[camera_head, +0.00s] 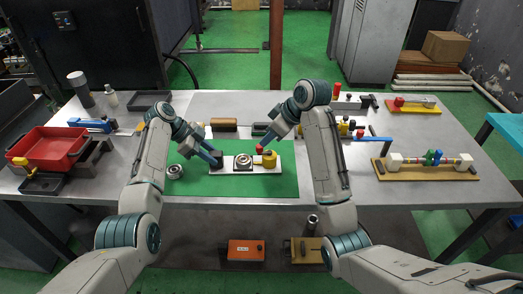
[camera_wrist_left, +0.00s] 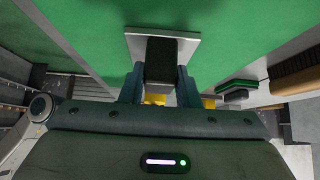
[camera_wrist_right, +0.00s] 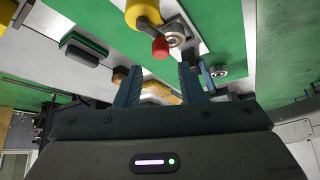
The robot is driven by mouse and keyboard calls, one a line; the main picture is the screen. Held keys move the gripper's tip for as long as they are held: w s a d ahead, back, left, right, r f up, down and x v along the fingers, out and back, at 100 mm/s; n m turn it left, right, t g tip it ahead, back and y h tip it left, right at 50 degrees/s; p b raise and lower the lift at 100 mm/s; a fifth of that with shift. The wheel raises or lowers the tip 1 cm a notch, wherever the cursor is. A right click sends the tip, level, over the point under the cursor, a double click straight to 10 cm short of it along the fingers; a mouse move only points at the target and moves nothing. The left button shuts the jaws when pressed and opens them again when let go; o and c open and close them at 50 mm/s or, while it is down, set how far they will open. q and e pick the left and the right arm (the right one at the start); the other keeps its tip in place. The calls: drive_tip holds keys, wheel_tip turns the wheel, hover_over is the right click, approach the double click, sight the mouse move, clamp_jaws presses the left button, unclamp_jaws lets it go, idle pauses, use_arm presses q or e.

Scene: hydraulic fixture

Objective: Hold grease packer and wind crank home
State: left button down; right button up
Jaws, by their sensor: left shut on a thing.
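The grease packer (camera_head: 231,169) is a pale plate on a green mat, with a round metal bearing seat (camera_head: 243,160) in its middle. A dark block (camera_head: 217,162) stands at its left end. My left gripper (camera_head: 213,156) is shut on this block, which also shows between the fingers in the left wrist view (camera_wrist_left: 161,58). At the right end is a yellow body (camera_head: 269,161) with a crank ending in a red knob (camera_head: 260,149). My right gripper (camera_head: 265,142) is open just above the knob. In the right wrist view the red knob (camera_wrist_right: 160,47) lies ahead of the fingertips, apart from them.
A loose bearing (camera_head: 174,172) lies left on the green mat (camera_head: 235,187). A red tray (camera_head: 52,147) stands far left. A wooden board with colored parts (camera_head: 425,170) is at right. Brushes and tools lie behind the mat. The mat's front strip is clear.

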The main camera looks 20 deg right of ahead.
sight(263, 152)
drive_tip(key=shift+w+a+f+n+g+y, duration=0.2)
drive_tip(key=shift+w+a+f+n, duration=0.15)
drive_tip(key=shift+f, duration=0.5)
drive_tip(key=shift+w+a+f+n+g+y, duration=0.1)
drive_tip(key=shift+w+a+f+n+y, duration=0.2)
drive_tip(key=shift+f, duration=0.5)
drive_tip(key=shift+w+a+f+n+g+y, duration=0.1)
drive_tip(key=shift+w+a+f+n, duration=0.3)
drive_tip(key=shift+f, duration=0.45)
drive_tip(key=shift+s+d, duration=0.1)
drive_tip(key=shift+d, duration=0.05)
